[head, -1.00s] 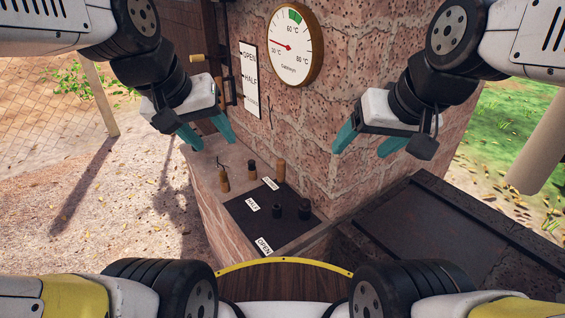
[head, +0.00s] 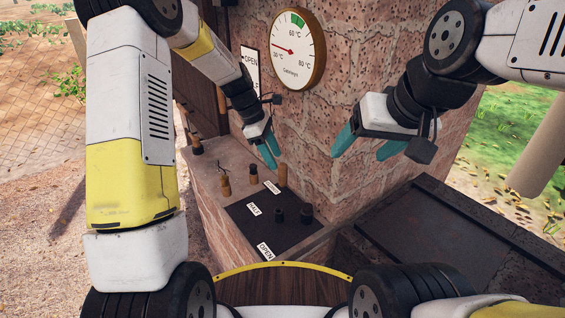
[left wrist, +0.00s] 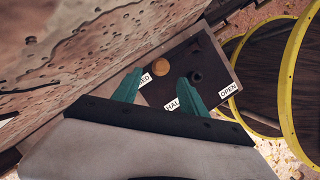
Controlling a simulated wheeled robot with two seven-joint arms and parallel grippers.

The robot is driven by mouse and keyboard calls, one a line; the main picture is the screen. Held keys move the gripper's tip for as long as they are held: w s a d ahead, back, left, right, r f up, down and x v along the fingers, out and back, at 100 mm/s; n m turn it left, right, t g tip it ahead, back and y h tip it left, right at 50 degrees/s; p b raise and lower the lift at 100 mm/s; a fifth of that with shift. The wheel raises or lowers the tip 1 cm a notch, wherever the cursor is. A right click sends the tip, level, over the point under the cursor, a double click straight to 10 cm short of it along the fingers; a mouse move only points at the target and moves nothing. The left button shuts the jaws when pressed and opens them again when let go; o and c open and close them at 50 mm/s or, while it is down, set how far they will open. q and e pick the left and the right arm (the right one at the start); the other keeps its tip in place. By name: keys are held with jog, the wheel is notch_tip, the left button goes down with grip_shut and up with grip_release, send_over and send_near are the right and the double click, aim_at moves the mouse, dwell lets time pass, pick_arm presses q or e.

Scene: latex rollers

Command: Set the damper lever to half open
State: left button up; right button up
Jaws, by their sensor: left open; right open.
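A dark plate (head: 240,214) on the brick ledge carries labels CLOSED, HALF (head: 254,209) and OPEN (head: 265,251). An upright wooden handle (head: 283,175), apparently the damper lever, stands by the CLOSED label (head: 272,187). In the left wrist view its round tan top (left wrist: 160,66) shows just beyond and between the fingertips, by the partly hidden CLOSED label. My left gripper (head: 270,152) is open and empty, pointing down close above and left of the handle. It also shows in the left wrist view (left wrist: 162,78). My right gripper (head: 364,147) is open and empty by the brick corner.
Two short dark pegs (head: 292,215) stand on the plate. Two wooden-handled items (head: 226,186) (head: 253,175) stand on the ledge. The brick wall (head: 350,60) with a round gauge (head: 298,50) rises behind. A dark lidded box (head: 440,235) is at right.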

aim_at(283, 174)
pick_arm(q)
jog(key=x, duration=0.8)
jog(key=shift+c, duration=0.2)
grip_shut()
jog(key=shift+r, duration=0.1)
dwell(1.1)
